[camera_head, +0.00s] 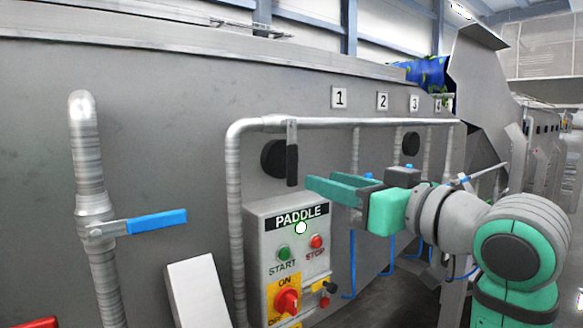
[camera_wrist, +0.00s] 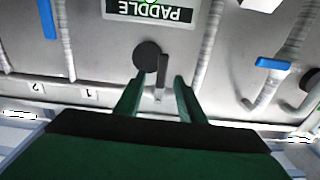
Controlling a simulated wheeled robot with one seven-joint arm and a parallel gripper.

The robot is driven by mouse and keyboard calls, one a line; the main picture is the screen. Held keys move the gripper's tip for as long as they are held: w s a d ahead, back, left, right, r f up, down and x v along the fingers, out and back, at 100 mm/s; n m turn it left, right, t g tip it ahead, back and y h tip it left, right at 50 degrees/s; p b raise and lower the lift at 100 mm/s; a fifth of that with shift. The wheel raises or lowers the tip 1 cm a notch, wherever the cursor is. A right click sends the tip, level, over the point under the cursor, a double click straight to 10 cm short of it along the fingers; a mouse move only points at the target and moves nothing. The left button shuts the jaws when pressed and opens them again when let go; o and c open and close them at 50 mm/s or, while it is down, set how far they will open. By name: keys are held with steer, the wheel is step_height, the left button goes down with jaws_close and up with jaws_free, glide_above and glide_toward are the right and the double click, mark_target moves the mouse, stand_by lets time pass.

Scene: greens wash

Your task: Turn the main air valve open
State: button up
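A valve with a black lever (camera_head: 291,160) sits on the left end of the horizontal pipe and looks like the main air valve, though no label shows. Its lever hangs straight down, across the pipe. My gripper (camera_head: 322,180) is open and empty, just right of the lever in the head view. In the wrist view, which is upside down, the lever (camera_wrist: 161,78) shows ahead, between the two spread fingertips (camera_wrist: 157,79). I cannot tell how far off it is; no contact shows.
A round black gauge (camera_head: 273,158) is beside the lever. The PADDLE control box (camera_head: 255,240) with buttons and a red knob stands below. A blue-handled valve (camera_head: 155,221) is on the left vertical pipe. Thin drop pipes with blue parts run behind my gripper.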

mark_target(294, 168)
steer(key=x, duration=0.7)
steer(key=r+x, duration=0.1)
steer(key=x, duration=0.2)
steer(key=shift+a, duration=0.35)
jaws_close()
